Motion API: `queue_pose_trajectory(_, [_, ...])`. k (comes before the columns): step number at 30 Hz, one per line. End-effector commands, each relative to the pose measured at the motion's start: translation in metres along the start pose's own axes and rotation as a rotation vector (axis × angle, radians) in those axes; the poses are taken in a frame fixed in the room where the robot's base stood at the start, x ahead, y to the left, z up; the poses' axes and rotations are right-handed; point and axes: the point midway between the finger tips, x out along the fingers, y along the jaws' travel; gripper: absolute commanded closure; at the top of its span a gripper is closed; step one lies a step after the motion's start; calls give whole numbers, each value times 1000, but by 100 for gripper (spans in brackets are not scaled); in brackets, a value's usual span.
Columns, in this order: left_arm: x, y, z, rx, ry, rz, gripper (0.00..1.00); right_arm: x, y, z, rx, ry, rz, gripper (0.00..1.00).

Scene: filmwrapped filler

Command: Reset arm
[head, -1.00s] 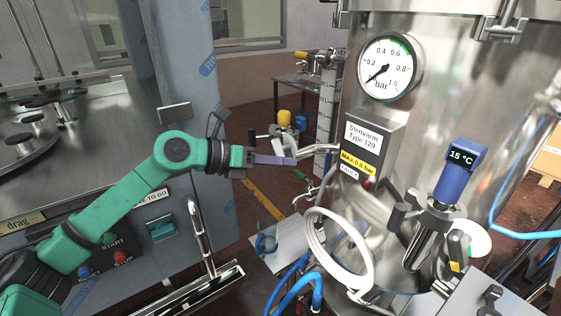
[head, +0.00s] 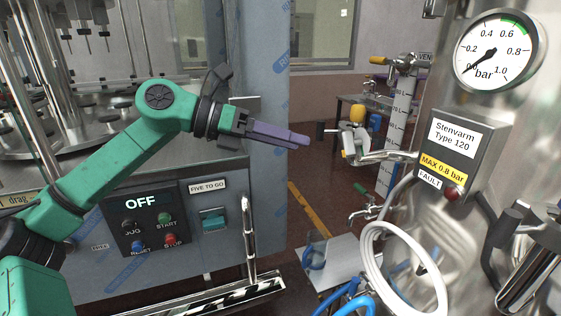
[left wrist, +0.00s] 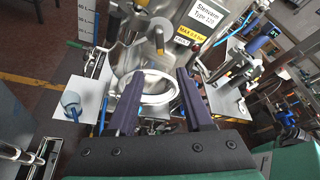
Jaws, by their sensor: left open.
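My left arm is green and comes in from the left in the head view. Its left gripper (head: 306,141) has purple fingers and points right, in mid-air between the machine with the OFF display and the steel tank. In the left wrist view the two fingers of the left gripper (left wrist: 158,92) stand apart with nothing between them. A white hose ring (left wrist: 152,90) shows beyond them, and the same white hose ring (head: 364,262) hangs by the tank in the head view. My right gripper is in neither view.
The control panel (head: 141,221) with its OFF display and buttons is below my arm. The steel tank (head: 470,110) with its gauge (head: 492,52) stands at the right. A sight tube (head: 397,115) and a valve (head: 355,142) are just beyond the fingers. Dark red floor shows between.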

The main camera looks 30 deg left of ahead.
Motion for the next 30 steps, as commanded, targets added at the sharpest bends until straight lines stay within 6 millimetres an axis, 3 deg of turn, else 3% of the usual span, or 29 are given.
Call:
queue_pose_trajectory(1, [-5,4,-6,0,-1,3,49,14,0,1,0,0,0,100])
queue_pose_trajectory(3, [-13,2,-3,0,0,1,49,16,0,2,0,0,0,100])
queue_pose_trajectory(20, [-16,3,4,-27,-19,-16,49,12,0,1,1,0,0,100])
queue_pose_trajectory(23, [-10,37,23,-206,-134,-86,49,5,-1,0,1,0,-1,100])
queue_pose_trajectory(26, [-1,114,35,-532,-332,-156,49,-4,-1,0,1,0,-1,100])
queue_pose_trajectory(28, [6,180,21,-774,-467,-164,49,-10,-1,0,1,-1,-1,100])
queue_pose_trajectory(30, [13,240,-9,-990,-578,-142,49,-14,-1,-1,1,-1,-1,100])
